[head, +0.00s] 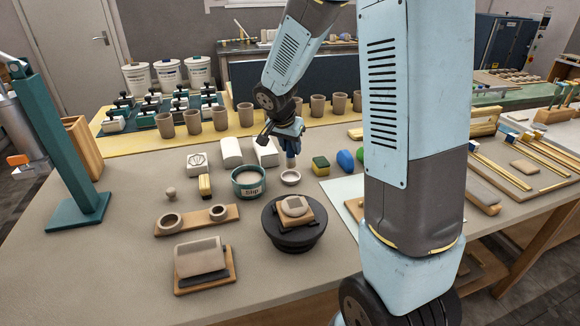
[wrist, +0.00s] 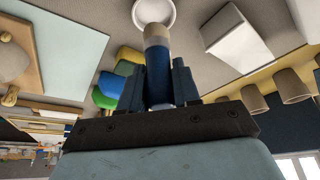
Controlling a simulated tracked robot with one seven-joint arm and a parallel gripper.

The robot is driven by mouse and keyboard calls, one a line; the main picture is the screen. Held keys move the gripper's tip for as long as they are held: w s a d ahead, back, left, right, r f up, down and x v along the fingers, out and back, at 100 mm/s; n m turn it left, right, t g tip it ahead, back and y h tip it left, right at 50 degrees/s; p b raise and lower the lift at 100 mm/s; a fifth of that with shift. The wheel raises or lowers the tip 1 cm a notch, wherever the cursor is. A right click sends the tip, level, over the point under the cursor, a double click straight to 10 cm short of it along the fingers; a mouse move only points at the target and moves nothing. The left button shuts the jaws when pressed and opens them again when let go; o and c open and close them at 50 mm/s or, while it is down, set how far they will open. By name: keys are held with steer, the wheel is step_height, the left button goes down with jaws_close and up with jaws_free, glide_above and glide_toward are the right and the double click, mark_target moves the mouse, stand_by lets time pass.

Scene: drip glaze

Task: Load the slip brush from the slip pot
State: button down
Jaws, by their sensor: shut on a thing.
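The slip pot (head: 249,191) is a round green pot labelled "Slip", with pale slip inside, on the table left of my gripper. My gripper (head: 290,142) is shut on the slip brush (head: 291,160), which points down. In the wrist view my gripper (wrist: 160,70) has a finger on each side of the blue handle of the brush (wrist: 158,84), and its pale end points away. A small white round dish (head: 290,182) is directly below the brush; it also shows in the wrist view (wrist: 170,20). Whether the brush end touches the dish is unclear.
A dark turntable (head: 292,240) with a clay piece stands in front. A yellow-green sponge (head: 320,166) and a blue lump (head: 345,159) are to the right. White blocks (head: 231,151) and a row of clay cups (head: 246,116) are behind.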

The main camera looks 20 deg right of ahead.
steer(key=shift+r, duration=4.05)
steer(key=shift+a, duration=0.1)
steer(key=s+a+f+n+t, duration=0.1)
steer(key=a+n, duration=0.1)
steer(key=a, duration=0.5)
steer(key=a+f+n+t, duration=0.1)
steer(key=a+f+n, duration=0.1)
steer(key=a, duration=0.5)
steer(key=shift+s+a, duration=0.2)
steer(key=shift+s, duration=0.2)
steer(key=shift+r, duration=0.1)
steer(key=shift+f, duration=4.05)
steer(key=shift+r, duration=0.1)
steer(key=shift+s+a+r, duration=0.1)
steer(key=shift+a+r, duration=0.05)
steer(key=shift+r, duration=0.7)
steer(key=shift+s+a+r, duration=0.1)
steer(key=shift+s+r, duration=0.05)
steer(key=shift+r, duration=0.65)
steer(key=shift+s+a+r, duration=0.1)
steer(key=shift+a+r, duration=0.05)
steer(key=shift+r, duration=0.7)
